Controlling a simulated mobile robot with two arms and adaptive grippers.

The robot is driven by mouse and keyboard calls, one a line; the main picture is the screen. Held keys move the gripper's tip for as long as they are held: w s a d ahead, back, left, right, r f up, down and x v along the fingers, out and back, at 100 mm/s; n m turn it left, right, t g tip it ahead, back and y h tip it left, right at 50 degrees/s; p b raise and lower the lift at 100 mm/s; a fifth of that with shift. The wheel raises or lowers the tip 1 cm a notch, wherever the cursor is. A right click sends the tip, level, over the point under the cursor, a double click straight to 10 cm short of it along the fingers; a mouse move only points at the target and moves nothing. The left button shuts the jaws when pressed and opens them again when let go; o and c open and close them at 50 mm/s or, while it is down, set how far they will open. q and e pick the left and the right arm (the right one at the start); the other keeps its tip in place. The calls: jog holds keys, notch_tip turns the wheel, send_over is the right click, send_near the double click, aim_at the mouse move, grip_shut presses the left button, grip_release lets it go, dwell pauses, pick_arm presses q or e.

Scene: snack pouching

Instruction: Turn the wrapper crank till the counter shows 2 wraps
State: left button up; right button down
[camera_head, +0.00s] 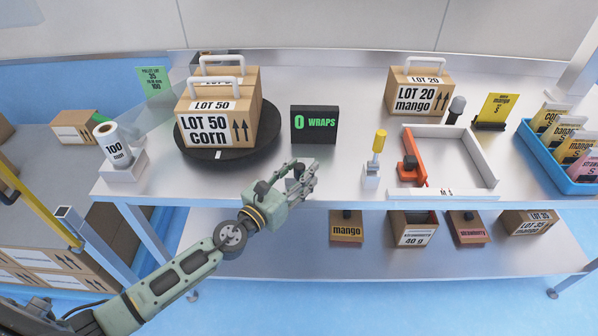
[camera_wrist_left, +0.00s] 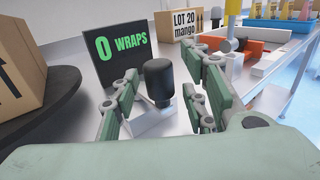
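The counter (camera_head: 314,124) is a black panel with green text reading "0 WRAPS"; it also shows in the left wrist view (camera_wrist_left: 122,44). The crank's black upright knob (camera_wrist_left: 158,80) stands on a light grey base in front of the counter. My left gripper (camera_head: 303,178) is open, with its fingers on either side of the knob (camera_wrist_left: 162,98) and gaps visible between them and it. In the head view the gripper mostly hides the crank. The dark round turntable (camera_head: 262,142) carries boxes labelled LOT 50 corn (camera_head: 205,140). My right gripper is not in view.
A film roll (camera_head: 113,143) stands left of the turntable. A LOT 20 mango box (camera_head: 415,92), a yellow-topped tool (camera_head: 378,142), an orange and white frame (camera_head: 412,160) and a blue pouch bin (camera_head: 566,172) are to the right. Several boxes sit on the lower shelf.

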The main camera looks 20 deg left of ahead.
pick_arm(q)
grip_shut()
